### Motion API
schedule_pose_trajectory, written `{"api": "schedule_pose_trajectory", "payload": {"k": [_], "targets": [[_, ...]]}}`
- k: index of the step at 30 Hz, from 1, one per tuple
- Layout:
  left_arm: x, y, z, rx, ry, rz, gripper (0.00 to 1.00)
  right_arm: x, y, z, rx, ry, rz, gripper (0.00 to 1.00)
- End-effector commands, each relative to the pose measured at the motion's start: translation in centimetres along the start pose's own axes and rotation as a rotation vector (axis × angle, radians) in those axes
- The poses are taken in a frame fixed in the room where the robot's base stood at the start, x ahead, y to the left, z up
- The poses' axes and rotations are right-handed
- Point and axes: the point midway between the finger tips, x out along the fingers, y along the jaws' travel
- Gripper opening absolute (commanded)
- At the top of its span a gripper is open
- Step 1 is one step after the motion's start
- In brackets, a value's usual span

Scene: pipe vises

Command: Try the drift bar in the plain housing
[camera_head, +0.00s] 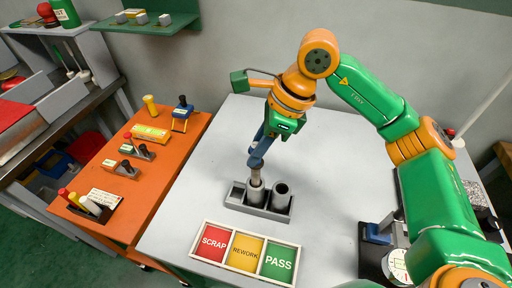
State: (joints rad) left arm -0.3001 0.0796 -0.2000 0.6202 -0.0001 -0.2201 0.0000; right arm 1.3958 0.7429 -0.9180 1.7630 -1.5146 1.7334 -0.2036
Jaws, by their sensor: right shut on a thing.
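My right gripper (258,152) has its dark blue fingers pointing down, shut on the drift bar (257,174), a pale grey, upright rod. The bar's lower end is at the mouth of the left of two grey cylindrical housings (256,195); how deep it sits is hidden by the housing wall. The right housing (281,196) is open at the top with a dark bore and nothing in it. Both stand in a dark grey holder (245,207) on the light grey table. I cannot tell which housing is the plain one. My left gripper is out of view.
In front of the holder lies a tray marked SCRAP (212,243), REWORK (245,251) and PASS (278,261). An orange bench (150,185) with several small tools stands left. A dark device with a white dial (397,266) is at lower right. The table behind the holder is clear.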

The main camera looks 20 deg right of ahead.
Motion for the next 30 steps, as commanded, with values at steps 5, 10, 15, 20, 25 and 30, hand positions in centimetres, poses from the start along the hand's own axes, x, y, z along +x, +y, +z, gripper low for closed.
{"api": "schedule_pose_trajectory", "payload": {"k": [5,10,15,20,25,30], "targets": [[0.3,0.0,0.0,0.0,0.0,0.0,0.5,0.2,0.0,-0.1,0.0,-0.001,0.0,0.0],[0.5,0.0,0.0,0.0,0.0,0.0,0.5,0.4,0.0,-0.2,0.0,-0.001,0.0,0.0],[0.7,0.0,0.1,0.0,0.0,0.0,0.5,0.6,0.0,-0.2,0.0,-0.001,0.0,0.0],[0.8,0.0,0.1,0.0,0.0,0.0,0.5,0.8,0.0,-0.3,0.0,-0.001,0.0,0.0],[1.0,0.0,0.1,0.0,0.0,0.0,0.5,1.0,0.0,-0.4,0.0,-0.001,0.0,0.0],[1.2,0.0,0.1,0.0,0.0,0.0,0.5,1.2,0.0,-0.5,0.0,-0.001,0.0,0.0]]}}
